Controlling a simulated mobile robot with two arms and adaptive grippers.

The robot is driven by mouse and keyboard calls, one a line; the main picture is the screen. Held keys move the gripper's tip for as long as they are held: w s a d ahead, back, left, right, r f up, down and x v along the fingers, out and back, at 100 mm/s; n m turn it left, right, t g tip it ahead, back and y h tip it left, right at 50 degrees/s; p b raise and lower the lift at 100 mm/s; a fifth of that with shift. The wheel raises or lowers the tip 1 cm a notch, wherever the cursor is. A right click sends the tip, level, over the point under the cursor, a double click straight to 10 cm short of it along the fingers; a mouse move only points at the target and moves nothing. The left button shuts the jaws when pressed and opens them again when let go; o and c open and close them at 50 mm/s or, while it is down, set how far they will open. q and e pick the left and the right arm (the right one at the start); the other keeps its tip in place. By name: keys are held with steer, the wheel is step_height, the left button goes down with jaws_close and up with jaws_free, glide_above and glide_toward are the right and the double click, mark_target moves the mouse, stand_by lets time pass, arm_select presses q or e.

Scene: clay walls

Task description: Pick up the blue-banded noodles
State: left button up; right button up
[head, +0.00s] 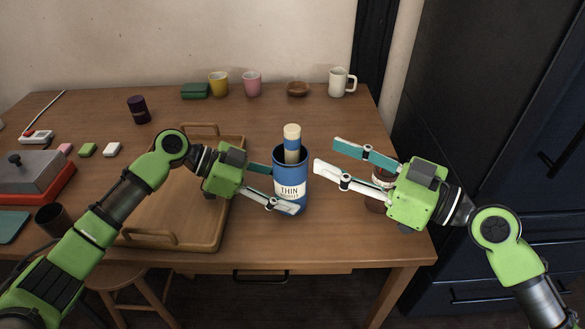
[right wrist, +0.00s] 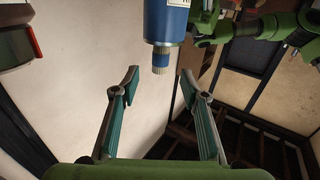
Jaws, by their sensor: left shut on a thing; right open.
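The noodles (head: 292,145) are a pale upright bundle that sticks out of the top of a blue canister (head: 291,167) labelled "THIN". Their lower part is hidden inside it. My left gripper (head: 283,190) is shut on the canister from the left. I cannot tell whether the canister touches the table. My right gripper (head: 326,154) is open and empty, just right of the canister. In the right wrist view the noodle end (right wrist: 161,62) shows between the open fingertips (right wrist: 159,75) and beyond them, below the blue canister (right wrist: 167,22).
A wooden tray (head: 170,241) lies under my left arm. A jar (head: 383,177) stands partly hidden behind my right gripper. Cups, a bowl (head: 298,89) and a white mug (head: 341,82) line the back edge. A dark cup (head: 139,110) stands at back left.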

mark_target(299, 141)
steer(key=x, duration=0.9)
steer(key=shift+w+a+r, duration=0.15)
steer(key=shift+w+a, duration=0.05)
steer(key=shift+a, duration=0.15)
jaws_close()
